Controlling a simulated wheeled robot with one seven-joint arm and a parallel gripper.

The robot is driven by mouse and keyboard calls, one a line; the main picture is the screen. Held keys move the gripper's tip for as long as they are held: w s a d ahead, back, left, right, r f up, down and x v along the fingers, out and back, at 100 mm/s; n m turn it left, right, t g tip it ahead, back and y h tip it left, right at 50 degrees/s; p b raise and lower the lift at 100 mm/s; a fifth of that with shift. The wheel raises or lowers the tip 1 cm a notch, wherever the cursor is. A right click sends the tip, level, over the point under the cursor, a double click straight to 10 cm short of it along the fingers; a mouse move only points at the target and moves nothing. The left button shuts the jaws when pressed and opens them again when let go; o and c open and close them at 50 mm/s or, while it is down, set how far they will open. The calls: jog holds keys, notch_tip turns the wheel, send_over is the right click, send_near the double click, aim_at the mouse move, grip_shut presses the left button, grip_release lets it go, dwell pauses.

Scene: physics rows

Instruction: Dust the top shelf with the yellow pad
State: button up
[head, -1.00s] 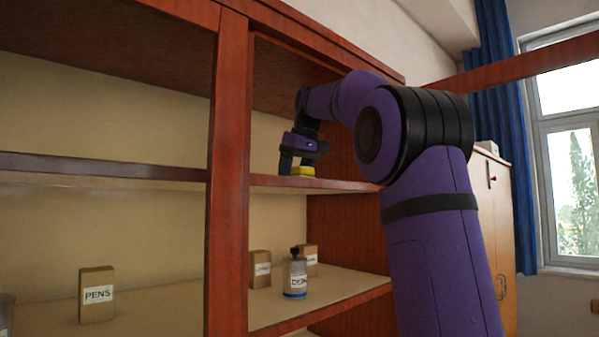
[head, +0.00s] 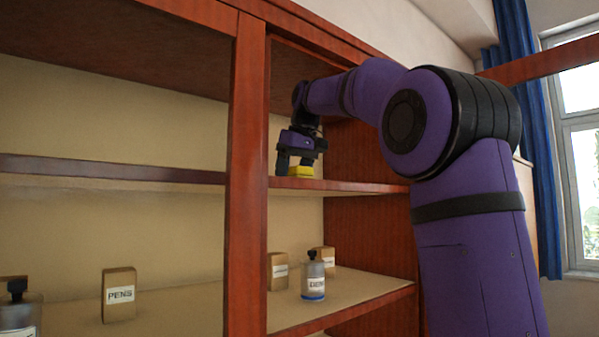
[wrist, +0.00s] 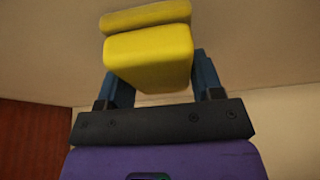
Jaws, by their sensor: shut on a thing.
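The yellow pad (wrist: 150,58) is between the two fingers of my gripper (wrist: 158,80) in the wrist view. My gripper is shut on it. In the head view my gripper (head: 295,165) points down inside the right bay, just right of the upright post. The yellow pad (head: 301,171) shows low between the fingers, at the level of the top shelf (head: 345,187). I see this shelf nearly edge-on, so I cannot tell for sure whether the pad touches it.
A wooden post (head: 246,180) stands close left of my gripper. Below, on the lower shelf, are a bottle (head: 313,280), small boxes (head: 277,272), a PENS box (head: 118,295) and another bottle (head: 18,312). The top shelf looks bare around the pad.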

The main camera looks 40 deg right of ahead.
aim_at(312, 172)
jog(key=shift+a, duration=0.3)
jog(key=shift+s+d+f, duration=0.1)
jog(key=shift+s+f, duration=0.05)
jog(key=shift+s, duration=0.6)
jog(key=shift+s+d+f, duration=0.1)
jog(key=shift+s, duration=0.6)
jog(key=shift+w+d+r, duration=0.1)
jog(key=shift+d+r, duration=0.05)
jog(key=shift+d, duration=1.95)
jog(key=shift+w+d+r, duration=0.1)
jog(key=shift+d+r, duration=0.05)
jog(key=shift+d, duration=1.9)
jog(key=shift+w+d, duration=0.15)
jog(key=shift+d, duration=5.65)
jog(key=shift+a, duration=0.1)
jog(key=shift+a+f, duration=0.15)
jog(key=shift+a, duration=2.3)
jog(key=shift+a+f, duration=0.1)
jog(key=shift+a, duration=2.3)
jog(key=shift+s+a+r, duration=0.15)
jog(key=shift+a, duration=1.45)
jog(key=shift+s+a+r, duration=0.1)
jog(key=shift+a, duration=1.45)
jog(key=shift+s+a+f, duration=0.1)
jog(key=shift+a, duration=1.85)
jog(key=shift+d+f, duration=0.15)
jog(key=shift+d, duration=1.9)
